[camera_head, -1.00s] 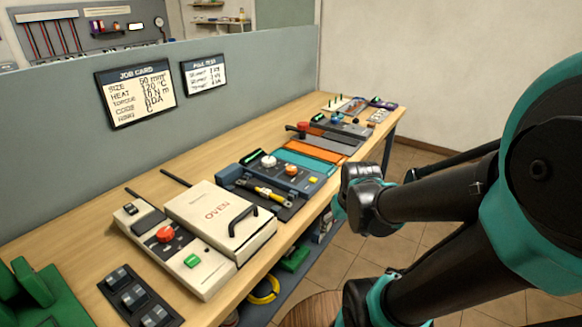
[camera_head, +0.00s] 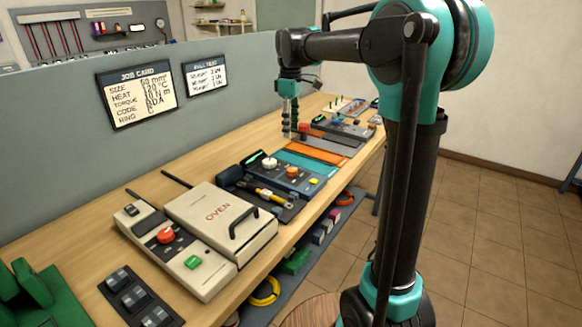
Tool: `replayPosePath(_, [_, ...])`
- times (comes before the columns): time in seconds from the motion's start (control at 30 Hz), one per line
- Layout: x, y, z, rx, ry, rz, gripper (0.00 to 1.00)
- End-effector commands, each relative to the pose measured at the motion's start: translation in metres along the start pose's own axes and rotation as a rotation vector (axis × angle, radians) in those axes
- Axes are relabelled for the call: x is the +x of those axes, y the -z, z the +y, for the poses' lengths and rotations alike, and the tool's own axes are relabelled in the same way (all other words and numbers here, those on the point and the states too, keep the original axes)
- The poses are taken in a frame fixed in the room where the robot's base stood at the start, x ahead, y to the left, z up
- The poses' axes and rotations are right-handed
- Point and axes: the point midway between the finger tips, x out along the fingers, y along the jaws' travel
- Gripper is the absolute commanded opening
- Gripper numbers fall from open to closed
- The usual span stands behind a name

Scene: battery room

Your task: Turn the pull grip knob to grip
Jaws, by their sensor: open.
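A dark blue-grey device (camera_head: 265,190) sits mid-bench, with a white knob (camera_head: 269,164), an orange knob (camera_head: 292,172), a yellow button (camera_head: 314,182) and a green display. Its labels are too small to read, so I cannot tell which knob is the grip knob or where it is set. A yellow and metal piece (camera_head: 266,193) lies in the front part of the device. My gripper (camera_head: 290,134) points down beyond the device, over the back part of the bench. Its two fingers are open and empty, apart from the knobs.
A cream oven (camera_head: 208,204) with a black handle and a red-knobbed control box (camera_head: 190,262) stand nearer. Teal and orange mats (camera_head: 312,152) lie beyond the device, with a red-topped item (camera_head: 303,128) by my gripper. A grey partition (camera_head: 60,150) runs behind the bench.

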Motion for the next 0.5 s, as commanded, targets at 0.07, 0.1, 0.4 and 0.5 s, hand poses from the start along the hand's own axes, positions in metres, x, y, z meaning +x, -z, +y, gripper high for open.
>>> replayPosePath(0.07, [0.015,0.0,0.0,0.001,0.0,0.0,0.52])
replayPosePath(0.1, [0.024,0.0,0.0,0.001,0.0,0.0,0.52])
replayPosePath(0.4, [0.084,0.0,0.0,0.003,-0.001,0.001,0.52])
replayPosePath(0.5, [0.103,0.0,0.0,0.003,-0.001,0.001,0.52])
